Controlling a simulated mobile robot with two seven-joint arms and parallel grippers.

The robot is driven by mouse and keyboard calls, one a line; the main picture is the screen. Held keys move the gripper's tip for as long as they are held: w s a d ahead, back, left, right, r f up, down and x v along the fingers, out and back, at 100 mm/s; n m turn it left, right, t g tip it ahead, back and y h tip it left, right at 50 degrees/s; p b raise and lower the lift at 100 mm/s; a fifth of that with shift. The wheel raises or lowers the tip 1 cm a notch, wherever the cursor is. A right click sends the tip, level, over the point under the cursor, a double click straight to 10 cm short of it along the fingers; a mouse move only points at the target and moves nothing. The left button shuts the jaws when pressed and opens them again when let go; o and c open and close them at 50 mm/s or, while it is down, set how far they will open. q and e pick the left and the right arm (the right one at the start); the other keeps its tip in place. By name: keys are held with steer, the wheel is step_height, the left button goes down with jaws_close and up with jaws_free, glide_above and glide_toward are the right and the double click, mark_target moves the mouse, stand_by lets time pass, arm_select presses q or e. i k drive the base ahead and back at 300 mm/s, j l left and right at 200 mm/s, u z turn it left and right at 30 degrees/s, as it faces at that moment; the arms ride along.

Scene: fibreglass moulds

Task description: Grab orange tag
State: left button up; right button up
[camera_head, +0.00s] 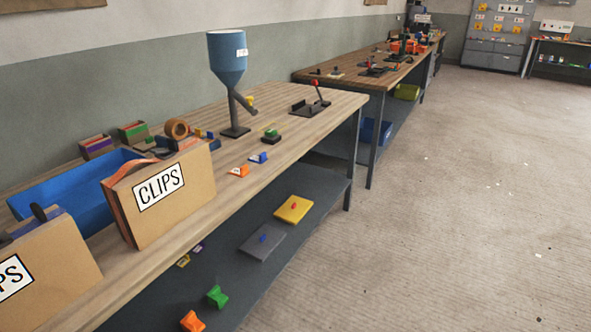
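A small orange tag-like piece (239,171) with a pale patch lies on the wooden tabletop near its front edge, right of the cardboard CLIPS box. A small blue piece (258,157) of similar size lies just beyond it. A larger orange piece (192,321) sits on the grey lower shelf, close to a green piece (217,296) like it. I cannot tell for sure which orange piece is the tag. Neither of my grippers shows in the head view.
The cardboard CLIPS box (172,198), another box (50,262) and a blue bin (80,208) crowd the wooden table's left. A blue hopper (228,60) stands farther back. A yellow plate (293,209) lies on the lower shelf (325,190). Floor (450,220) at right is open.

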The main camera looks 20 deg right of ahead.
mark_target(241, 172)
steer(key=z, duration=0.15)
steer(key=i+l+u, duration=0.1)
steer(key=u, duration=0.4)
steer(key=i+l+u, duration=0.1)
steer(key=l+u, duration=0.15)
steer(key=u, duration=0.2)
steer(key=i+l+u, duration=0.1)
steer(key=l+u, duration=0.35)
steer(key=l, duration=0.25)
steer(key=l+u, duration=0.4)
steer(key=l, duration=2.85)
steer(key=i+u, duration=0.05)
